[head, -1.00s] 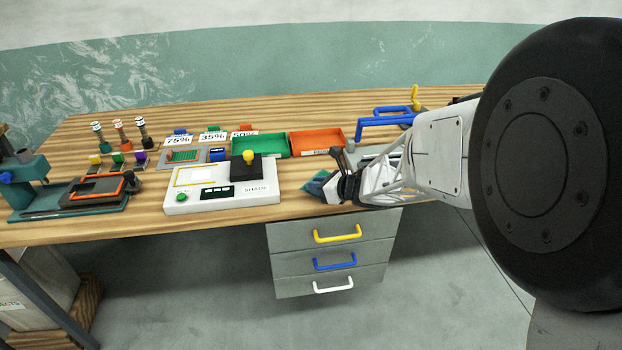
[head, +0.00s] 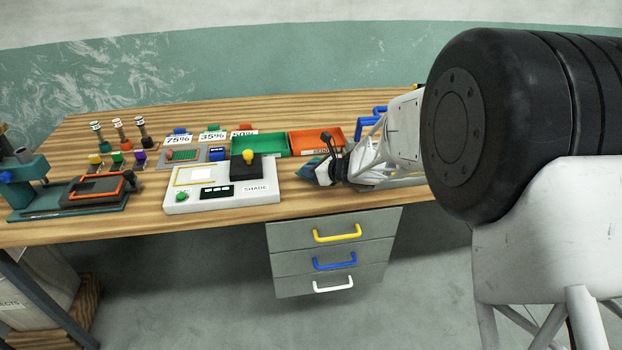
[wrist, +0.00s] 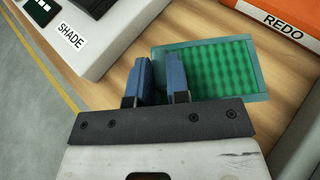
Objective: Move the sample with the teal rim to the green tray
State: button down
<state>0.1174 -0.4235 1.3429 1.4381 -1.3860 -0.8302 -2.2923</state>
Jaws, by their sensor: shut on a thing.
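The sample with the teal rim (wrist: 255,60) is a flat rectangle of green netting. My gripper (wrist: 160,85) is shut on its left edge in the wrist view, with one blue finger on each side of the rim. In the head view the sample (head: 311,167) shows as a small teal patch at the tip of my gripper (head: 325,168), partly hidden by it. It appears held above the table, just right of the white device. The green tray (head: 259,146) stands behind and left of my gripper and looks empty.
An orange tray labelled REDO (head: 315,143) stands right of the green tray. The white SHADE device (head: 221,197), with a black block and yellow knob, is close on the left. It also shows in the wrist view (wrist: 95,35). Blue handles (head: 368,125) stand at the back right.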

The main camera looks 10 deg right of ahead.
jog(key=shift+f, duration=1.75)
jog(key=shift+f, duration=0.15)
jog(key=c, duration=1.1)
grip_release()
jog(key=shift+s+d+r, duration=0.3)
jog(key=shift+d+r, duration=0.05)
jog(key=shift+r, duration=0.05)
jog(key=v, duration=1.1)
